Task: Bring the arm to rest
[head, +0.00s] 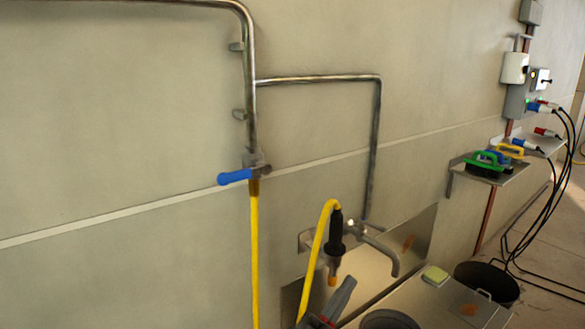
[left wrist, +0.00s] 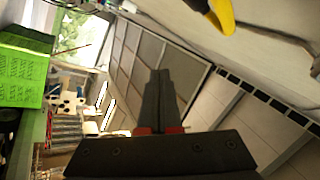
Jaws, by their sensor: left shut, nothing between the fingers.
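My left gripper (head: 346,284) shows at the bottom of the head view, in front of the metal sink area and below the hanging spray nozzle. In the left wrist view its dark fingers (left wrist: 158,96) lie together, shut with nothing between them. Most of my left arm is out of the picture. My right gripper is in neither view.
A yellow hose (head: 255,255) hangs from a blue-handled valve (head: 236,177). A black nozzle (head: 336,232) hangs beside a metal tap (head: 384,250). A black bucket (head: 487,281) and a shelf with brushes (head: 490,170) stand right. The left wrist view shows a green crate (left wrist: 22,75).

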